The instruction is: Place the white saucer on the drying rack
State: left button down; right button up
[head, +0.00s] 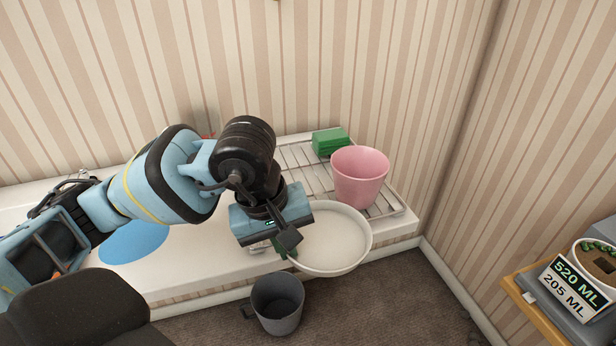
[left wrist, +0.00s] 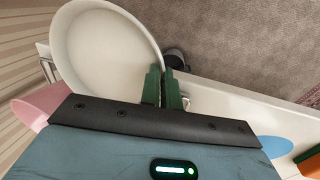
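The white saucer (head: 338,238) is a wide, shallow round dish beside my left gripper (head: 286,245), over the counter's front edge. In the left wrist view the saucer (left wrist: 105,45) reaches to the green fingertips (left wrist: 163,85), which are close together with its rim between them. My left gripper is shut on the rim. The drying rack (head: 298,158) is a wire grid on the counter behind the saucer, partly hidden by my left arm. My right gripper is in neither view.
A pink pot (head: 359,176) and a green block (head: 330,141) stand on the rack's right and back parts. A grey mug (head: 277,304) is below the counter's front edge. A blue disc (head: 135,243) lies left. The striped wall closes off the back.

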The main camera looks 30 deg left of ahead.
pick_arm(q)
jog(key=s+n, duration=0.1)
jog(key=n, duration=0.1)
jog(key=a+r+n, duration=0.1)
jog(key=n, duration=0.1)
jog(key=s+n+y, duration=0.1)
jog(key=n, duration=0.2)
jog(key=shift+s+a+r+t, duration=0.2)
jog(key=shift+s+r+t, duration=0.1)
jog(key=shift+s+r, duration=0.05)
jog(key=w+a, duration=0.3)
jog(key=w+a+p, duration=0.1)
jog(key=w+a, duration=0.2)
jog(key=w, duration=0.1)
jog(key=w+a+f, duration=0.1)
jog(key=w+a, duration=0.2)
jog(key=shift+w+a+f, duration=0.1)
jog(key=shift+w+a, duration=0.25)
jog(key=shift+w, duration=0.05)
jog(key=shift+w+a+f, duration=0.1)
jog(key=shift+w+a, duration=0.1)
jog(key=shift+w, duration=0.05)
jog(key=shift+w+a, duration=0.25)
jog(key=shift+w, duration=0.05)
jog(key=x, duration=0.3)
jog(key=shift+s+a+f+p, duration=0.15)
jog(key=shift+s+f+p, duration=0.05)
jog(key=shift+s+p, duration=0.15)
jog(key=shift+f, duration=0.1)
jog(key=shift+f, duration=0.1)
